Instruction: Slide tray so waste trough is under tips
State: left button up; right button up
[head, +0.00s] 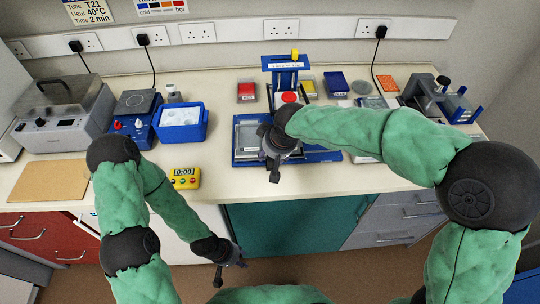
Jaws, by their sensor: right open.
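A blue tray (238,158) lies on the bench below a blue stand (287,62) with a yellow knob on top. A pale grey plate or trough shows on the tray's left part. My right gripper (274,172) is open, pointing down over the tray's front middle, and covers part of it. I cannot tell whether it touches the tray. A round red part (290,97) shows under the stand. The pipette tips and the waste trough cannot be clearly made out behind my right arm. My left gripper (230,276) hangs low in front of the bench, away from the tray; its fingers are too small to judge.
A yellow timer (185,178) sits near the front edge, left of the tray. Left of it are a blue ice box (181,124) and a brown board (48,181). Red (246,92), yellow and blue (335,83) boxes stand behind. The front bench between timer and tray is clear.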

jog(key=v, duration=0.7)
jog(key=shift+r, duration=0.2)
jog(key=shift+s, duration=0.1)
